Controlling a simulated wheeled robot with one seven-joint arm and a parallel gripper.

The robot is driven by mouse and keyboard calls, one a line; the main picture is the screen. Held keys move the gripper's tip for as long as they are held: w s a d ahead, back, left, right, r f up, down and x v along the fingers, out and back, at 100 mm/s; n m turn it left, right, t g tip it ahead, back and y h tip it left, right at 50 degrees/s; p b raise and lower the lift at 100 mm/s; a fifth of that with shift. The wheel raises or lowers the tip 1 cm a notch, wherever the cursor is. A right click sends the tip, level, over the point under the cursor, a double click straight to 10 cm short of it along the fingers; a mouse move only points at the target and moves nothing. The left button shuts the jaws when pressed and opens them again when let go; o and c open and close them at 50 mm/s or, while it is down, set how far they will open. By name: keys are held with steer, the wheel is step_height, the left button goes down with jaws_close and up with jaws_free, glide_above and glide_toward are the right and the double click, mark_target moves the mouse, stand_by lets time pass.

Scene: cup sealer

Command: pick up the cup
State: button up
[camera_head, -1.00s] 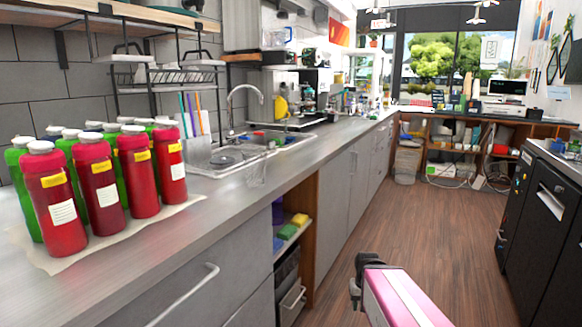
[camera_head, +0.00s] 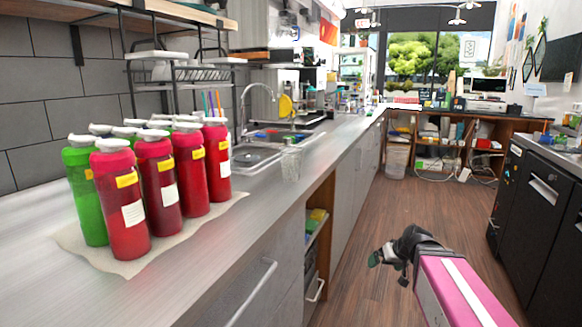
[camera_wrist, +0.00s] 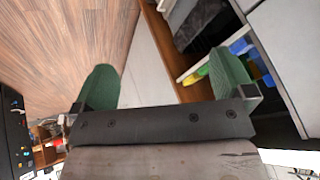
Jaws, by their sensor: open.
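A clear cup (camera_head: 291,163) stands upright on the grey counter (camera_head: 320,148), at its front edge beside the sink (camera_head: 258,152). It is see-through and its outline is faint. My gripper (camera_head: 384,256) is over the floor to the right of the counter, lower in the picture than the cup and well apart from it. In the wrist view its two green fingers (camera_wrist: 166,80) are spread wide with nothing between them. The cup does not show in the wrist view.
Several red bottles (camera_head: 157,172) and green bottles (camera_head: 84,190) stand on a paper sheet (camera_head: 128,268) at the counter's left. An open shelf (camera_head: 318,225) sits under the counter. The wooden floor (camera_head: 430,200) is clear. Dark cabinets (camera_head: 535,210) line the right.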

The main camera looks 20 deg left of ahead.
steer(key=w+a+r+n+t+y, duration=0.2)
steer(key=a+r+n+y, duration=0.35)
steer(key=a+r, duration=1.1)
steer(key=n+t+y, duration=0.1)
steer(key=n+y, duration=0.2)
steer(key=y, duration=0.3)
glide_toward(300, 151)
steer(key=a, duration=0.2)
steer(key=x, duration=0.5)
steer(key=w+x, duration=0.1)
steer(key=x, duration=0.5)
steer(key=shift+w, duration=0.1)
steer(key=shift+d, duration=0.1)
steer(key=c, duration=0.9)
